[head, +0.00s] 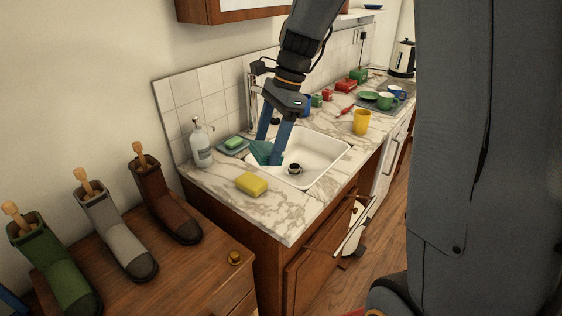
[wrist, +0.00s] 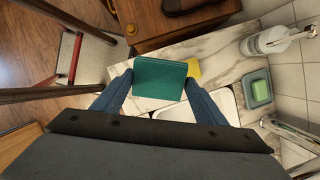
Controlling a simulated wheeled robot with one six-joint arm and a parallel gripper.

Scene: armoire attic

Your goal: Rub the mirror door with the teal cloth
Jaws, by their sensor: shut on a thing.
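The teal cloth (head: 262,151) is held in my gripper (head: 268,152), over the left end of the white sink near the counter edge of the basin. In the wrist view the cloth (wrist: 160,80) is a flat teal rectangle spanning the gap between the two blue fingers of my gripper (wrist: 159,82). My gripper is shut on it and points downward. I cannot tell whether the cloth touches the sink or counter. No mirror door can be made out in either view.
A yellow sponge (head: 251,184) and a soap bottle (head: 200,142) stand on the marble counter (head: 285,215) beside the sink (head: 325,155). A yellow cup (head: 361,122) is beyond. Boots, including a brown one (head: 165,200), stand on a wooden chest at left. Wooden floor lies at right.

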